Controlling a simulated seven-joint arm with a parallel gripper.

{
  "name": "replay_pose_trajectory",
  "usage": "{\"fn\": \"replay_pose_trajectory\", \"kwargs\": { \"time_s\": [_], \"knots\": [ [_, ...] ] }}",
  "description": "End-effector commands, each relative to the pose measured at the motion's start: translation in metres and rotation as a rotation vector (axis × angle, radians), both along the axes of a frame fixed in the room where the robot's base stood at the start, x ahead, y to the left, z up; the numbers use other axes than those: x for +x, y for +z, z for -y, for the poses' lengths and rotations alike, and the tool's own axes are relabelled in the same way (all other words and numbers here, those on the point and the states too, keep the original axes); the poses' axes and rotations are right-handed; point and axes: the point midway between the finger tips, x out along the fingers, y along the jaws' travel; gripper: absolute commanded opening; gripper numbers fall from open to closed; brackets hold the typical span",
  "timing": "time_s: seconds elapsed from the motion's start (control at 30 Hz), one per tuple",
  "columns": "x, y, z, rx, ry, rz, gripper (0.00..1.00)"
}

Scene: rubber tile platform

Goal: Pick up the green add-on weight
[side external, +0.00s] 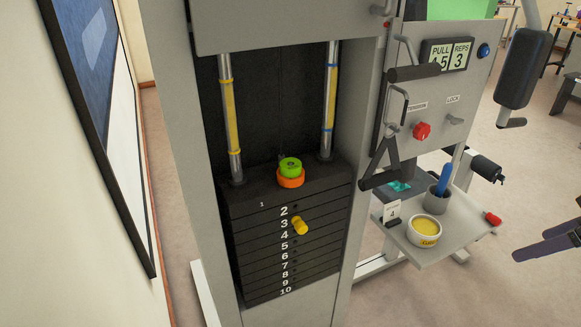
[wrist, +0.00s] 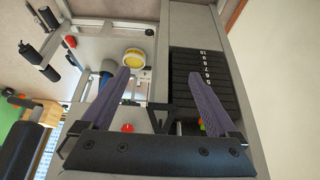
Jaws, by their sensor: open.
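The green add-on weight (side external: 290,165) is a small round disc on top of the black weight stack (side external: 245,205). It sits on or in an orange ring-like piece (side external: 291,181). In the wrist view only a small green patch (wrist: 202,127) shows, mostly hidden by the right finger. My gripper (side external: 546,242) shows its purple-grey fingers at the right edge in the side view, well apart from the weight. In the wrist view my gripper (wrist: 160,76) has its two fingers spread wide, with nothing held between them.
Two steel guide rods (side external: 230,115) rise beside the green weight. A yellow pin (side external: 299,226) sticks out of the stack. The machine's grey upright, a black hanging handle (side external: 381,165) and a side shelf (side external: 455,240) with a yellow-filled bowl (side external: 425,232) stand between gripper and stack.

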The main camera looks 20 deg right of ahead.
Motion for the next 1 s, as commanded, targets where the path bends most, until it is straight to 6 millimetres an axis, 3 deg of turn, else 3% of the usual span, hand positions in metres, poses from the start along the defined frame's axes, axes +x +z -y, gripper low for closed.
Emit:
{"fn": "replay_pose_trajectory", "kwargs": {
  "time_s": [0.27,0.37,0.67,1.0],
  "knots": [
    [0.004,-0.008,-0.005,0.000,0.030,-0.052,0.95],
    [0.022,-0.006,-0.012,-0.003,0.065,-0.097,0.95],
    [0.135,0.031,-0.057,-0.013,0.190,-0.162,0.95],
    [0.274,0.047,-0.142,-0.026,0.323,-0.180,0.95]
  ]
}}
